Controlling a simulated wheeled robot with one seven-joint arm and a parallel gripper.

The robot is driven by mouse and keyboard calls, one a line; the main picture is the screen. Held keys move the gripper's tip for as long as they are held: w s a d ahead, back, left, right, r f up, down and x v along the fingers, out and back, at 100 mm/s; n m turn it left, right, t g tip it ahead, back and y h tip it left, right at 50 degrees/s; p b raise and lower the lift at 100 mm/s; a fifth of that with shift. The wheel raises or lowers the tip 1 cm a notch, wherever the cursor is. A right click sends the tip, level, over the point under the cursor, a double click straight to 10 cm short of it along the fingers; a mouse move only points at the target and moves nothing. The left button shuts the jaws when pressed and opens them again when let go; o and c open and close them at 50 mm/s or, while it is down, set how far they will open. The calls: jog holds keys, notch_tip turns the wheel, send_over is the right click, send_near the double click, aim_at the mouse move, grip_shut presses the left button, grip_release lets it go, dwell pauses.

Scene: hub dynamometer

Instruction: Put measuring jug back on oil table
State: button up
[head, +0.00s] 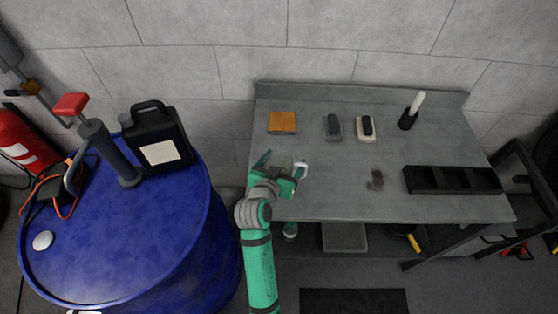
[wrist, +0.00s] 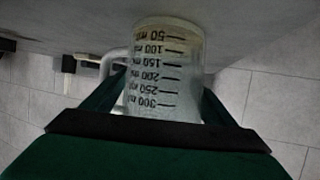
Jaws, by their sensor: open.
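The measuring jug (wrist: 165,70) is clear, with black millilitre marks and a handle at its left in the wrist view. The wrist picture is upside down, with the jug's base end against the grey surface at the top. In the head view, only a pale bit of the jug (head: 302,168) shows at the gripper, over the left front of the grey metal table (head: 330,195); the rest is hidden. My gripper (head: 280,170) is open, with its green fingers on either side of the jug. I cannot tell whether they touch it.
A blue drum (head: 120,230) with a black canister (head: 158,140) and pump stands left.

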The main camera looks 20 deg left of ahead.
aim_at(287, 171)
jog(key=v, duration=1.2)
jog(key=shift+r, duration=0.2)
